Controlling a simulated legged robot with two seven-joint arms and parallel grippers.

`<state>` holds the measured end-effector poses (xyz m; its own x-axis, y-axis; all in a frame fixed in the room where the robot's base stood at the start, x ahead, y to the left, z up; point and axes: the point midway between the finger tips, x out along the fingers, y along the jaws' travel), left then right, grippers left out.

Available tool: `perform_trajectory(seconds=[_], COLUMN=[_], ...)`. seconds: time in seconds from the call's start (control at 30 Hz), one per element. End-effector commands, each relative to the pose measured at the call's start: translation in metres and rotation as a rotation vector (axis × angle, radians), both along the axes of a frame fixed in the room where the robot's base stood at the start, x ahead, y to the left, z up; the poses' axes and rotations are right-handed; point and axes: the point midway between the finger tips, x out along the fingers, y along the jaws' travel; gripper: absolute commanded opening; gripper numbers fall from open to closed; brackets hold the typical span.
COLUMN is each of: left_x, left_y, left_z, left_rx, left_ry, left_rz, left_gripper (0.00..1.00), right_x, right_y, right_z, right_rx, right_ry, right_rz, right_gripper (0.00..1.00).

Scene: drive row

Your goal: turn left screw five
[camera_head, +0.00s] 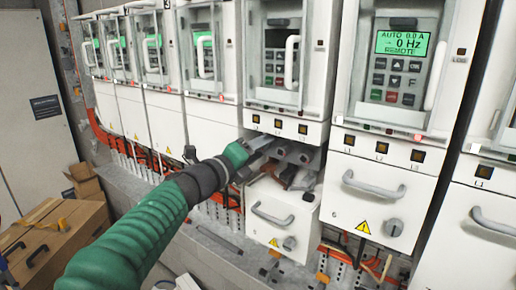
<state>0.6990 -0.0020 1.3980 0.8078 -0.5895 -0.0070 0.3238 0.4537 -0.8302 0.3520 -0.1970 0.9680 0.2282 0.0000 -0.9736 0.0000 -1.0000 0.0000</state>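The drive (310,104) that my arm reaches has its lower front open, with a dark recess and grey rounded parts (299,152) showing under its indicator squares. I take it as drive five, since the cover to its right seems to be marked 6. My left gripper (262,143) is at the left side of this opening, just below the leftmost indicator. Its fingers are small and partly hidden, and I cannot tell whether they are open or touch a screw. The left screw itself cannot be made out. My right gripper is not in view.
A white cover (277,218) with a grey handle sits low below the opening. The closed cover (376,200) of the drive to the right has a protruding handle. More drives (211,60) stand leftward. Cardboard boxes (62,238) are at lower left.

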Motion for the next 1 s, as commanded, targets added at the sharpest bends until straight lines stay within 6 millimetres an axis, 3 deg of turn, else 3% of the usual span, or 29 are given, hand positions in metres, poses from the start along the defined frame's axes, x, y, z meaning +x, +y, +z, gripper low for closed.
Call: perform_trajectory(seconds=[0.37, 0.47, 0.8, 1.0], left_x=[-0.006, -0.021, -0.1, -0.128], left_y=[0.006, 0.016, 0.075, 0.095], left_z=[0.003, 0.002, 0.001, 0.001], left_rx=[-0.003, -0.003, -0.003, -0.002], left_ry=[-0.005, -0.006, -0.006, -0.002], left_rz=[0.003, 0.004, 0.004, 0.003], left_gripper=[0.49, 0.49, 0.49, 0.49], right_x=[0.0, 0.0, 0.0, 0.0], right_y=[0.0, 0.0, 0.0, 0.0], right_z=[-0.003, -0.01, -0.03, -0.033], right_rx=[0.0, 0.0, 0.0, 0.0], right_ry=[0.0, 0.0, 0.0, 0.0], right_rz=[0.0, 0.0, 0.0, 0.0], right_gripper=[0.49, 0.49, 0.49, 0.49])
